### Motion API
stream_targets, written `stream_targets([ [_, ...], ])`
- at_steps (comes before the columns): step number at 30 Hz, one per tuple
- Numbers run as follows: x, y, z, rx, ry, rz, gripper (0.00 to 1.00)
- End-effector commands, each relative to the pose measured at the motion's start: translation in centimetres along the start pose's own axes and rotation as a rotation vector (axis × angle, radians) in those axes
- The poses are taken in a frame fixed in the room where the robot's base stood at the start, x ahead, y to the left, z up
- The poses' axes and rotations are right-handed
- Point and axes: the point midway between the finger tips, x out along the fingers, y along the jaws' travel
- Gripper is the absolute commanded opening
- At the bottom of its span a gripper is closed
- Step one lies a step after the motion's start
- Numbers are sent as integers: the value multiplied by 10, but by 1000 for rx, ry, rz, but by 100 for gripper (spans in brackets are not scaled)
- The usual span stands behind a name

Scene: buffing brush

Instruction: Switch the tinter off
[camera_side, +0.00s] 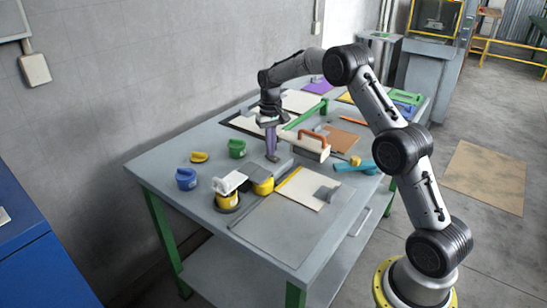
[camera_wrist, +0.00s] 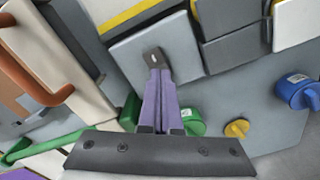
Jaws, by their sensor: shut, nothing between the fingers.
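My gripper (camera_side: 271,156) points down over the middle of the workbench. Its purple fingers are together with nothing held; they also show in the wrist view (camera_wrist: 158,75). Just at the fingertips is a grey flat-topped block (camera_wrist: 185,50), with a small dark grey piece at the tips. I cannot tell whether that piece is a switch on the block or part of the fingertips, nor whether they touch. No label marks the tinter; this block may be it.
A yellow-and-black can (camera_side: 227,199) is in front. A brown-handled float (camera_side: 312,142) lies close on the right. The bench (camera_side: 275,235) has bare room at the front.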

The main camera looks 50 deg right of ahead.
Motion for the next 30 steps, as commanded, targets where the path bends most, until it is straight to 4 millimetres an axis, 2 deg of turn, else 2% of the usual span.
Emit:
stream_targets([
  [17, 7, 0, 0, 0, -2, 0, 0],
  [30, -22, 0, 0, 0, 1, 0, 0],
])
